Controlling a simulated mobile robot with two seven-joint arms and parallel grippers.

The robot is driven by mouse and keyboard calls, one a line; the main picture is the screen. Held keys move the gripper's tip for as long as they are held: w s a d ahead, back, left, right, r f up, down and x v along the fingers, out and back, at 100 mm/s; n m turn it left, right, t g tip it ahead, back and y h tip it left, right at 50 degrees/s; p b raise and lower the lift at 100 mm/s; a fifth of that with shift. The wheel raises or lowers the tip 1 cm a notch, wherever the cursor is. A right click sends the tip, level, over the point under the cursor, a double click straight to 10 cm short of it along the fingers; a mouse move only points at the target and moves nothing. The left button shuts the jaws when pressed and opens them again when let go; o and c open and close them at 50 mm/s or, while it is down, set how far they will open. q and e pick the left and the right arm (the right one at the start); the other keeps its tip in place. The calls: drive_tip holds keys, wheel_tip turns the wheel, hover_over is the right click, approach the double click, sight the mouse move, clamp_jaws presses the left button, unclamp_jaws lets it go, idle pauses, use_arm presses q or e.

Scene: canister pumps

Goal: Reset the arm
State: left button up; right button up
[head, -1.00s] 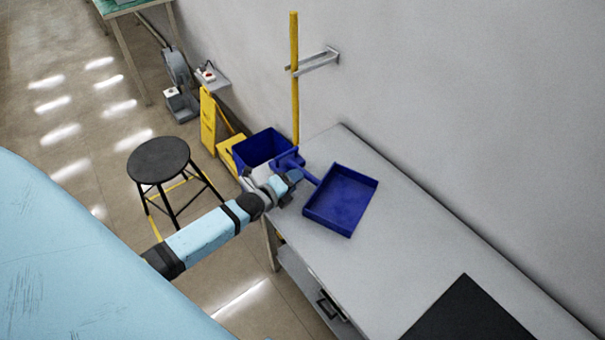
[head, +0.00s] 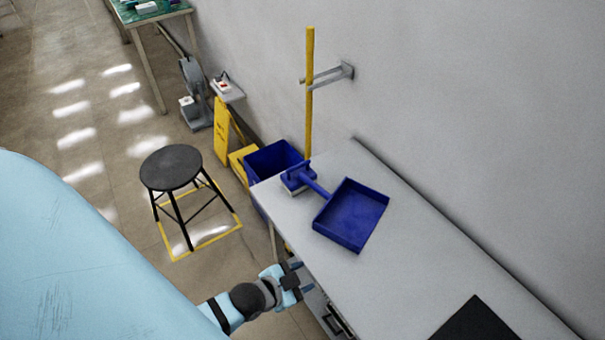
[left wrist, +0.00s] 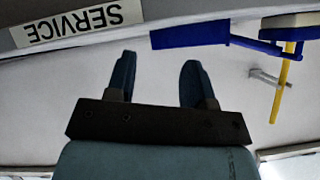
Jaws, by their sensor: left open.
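My left gripper (head: 298,282) is at the front edge of the grey bench, at its left part, below and in front of the blue dustpan. It is open and empty; its two fingers stand apart in the left wrist view (left wrist: 158,80). The blue dustpan (head: 352,214) lies on the bench with its handle pointing left to a blue brush head (head: 297,178). In the left wrist view the dustpan (left wrist: 190,34) shows at the top, clear of the fingers. My right gripper is not in view.
The grey bench (head: 420,255) runs along the wall, with a black mat (head: 480,322) on it. A black stool (head: 171,167) stands on the floor at left. A blue bin (head: 272,160) and yellow pole (head: 309,95) are beyond the bench's end. A "SERVICE" label (left wrist: 80,24) shows nearby.

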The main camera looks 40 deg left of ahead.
use_arm(q)
drive_tip(key=s+d+n, duration=0.1)
drive_tip(key=n, duration=0.1)
drive_tip(key=s+d+n, duration=0.1)
drive_tip(key=n, duration=0.1)
drive_tip(key=shift+s+d+r+g, duration=0.1)
drive_tip(key=shift+s+d+g, duration=0.2)
drive_tip(key=shift+s+d, duration=0.1)
drive_tip(key=r+p, duration=0.5)
drive_tip(key=shift+a+r+p, duration=0.2)
drive_tip(key=shift+r+p, duration=0.1)
drive_tip(key=shift+p, duration=0.05)
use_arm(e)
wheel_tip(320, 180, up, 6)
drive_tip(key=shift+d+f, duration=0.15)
